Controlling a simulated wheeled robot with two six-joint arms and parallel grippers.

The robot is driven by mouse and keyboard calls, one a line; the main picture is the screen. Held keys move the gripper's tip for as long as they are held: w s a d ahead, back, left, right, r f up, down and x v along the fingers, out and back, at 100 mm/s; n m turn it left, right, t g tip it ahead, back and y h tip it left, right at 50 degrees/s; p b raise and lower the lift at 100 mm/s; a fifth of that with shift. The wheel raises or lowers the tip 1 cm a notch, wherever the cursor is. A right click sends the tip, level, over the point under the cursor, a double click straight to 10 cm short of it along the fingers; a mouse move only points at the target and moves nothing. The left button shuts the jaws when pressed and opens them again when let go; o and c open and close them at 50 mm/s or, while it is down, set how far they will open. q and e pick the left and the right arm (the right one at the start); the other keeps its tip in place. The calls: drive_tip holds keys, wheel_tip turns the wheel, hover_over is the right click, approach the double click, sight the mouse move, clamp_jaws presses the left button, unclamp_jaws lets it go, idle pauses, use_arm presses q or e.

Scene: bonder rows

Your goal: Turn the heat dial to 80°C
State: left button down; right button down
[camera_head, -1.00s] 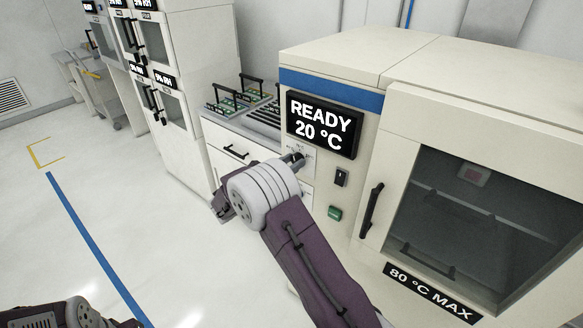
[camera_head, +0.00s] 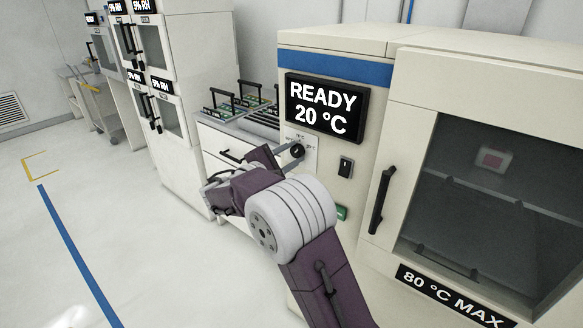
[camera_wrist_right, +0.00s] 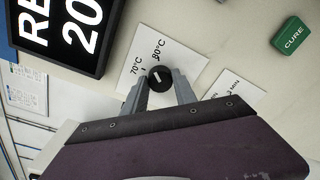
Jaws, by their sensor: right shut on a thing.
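The black heat dial (camera_head: 297,151) sits on a white label plate (camera_head: 301,140) below the oven's display. The display (camera_head: 323,108) reads READY 20 °C. My left gripper is not in view.
The oven door (camera_head: 480,190) with a black handle (camera_head: 381,200) is closed at the right, labelled 80 °C MAX. A bench with black-handled carriers (camera_head: 238,100) stands left of the oven.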

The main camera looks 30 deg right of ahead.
drive_tip(key=m+b, duration=0.1)
drive_tip(key=b, duration=0.1)
drive_tip(key=m+b, duration=0.2)
drive_tip(key=shift+f, duration=0.25)
drive_tip(key=shift+r+m+b, duration=0.15)
drive_tip(key=shift+m+b, duration=0.45)
drive_tip(key=shift+b, duration=0.25)
drive_tip(key=c, duration=1)
unclamp_jaws()
drive_tip(key=p+v, duration=0.1)
drive_tip(key=v, duration=0.8)
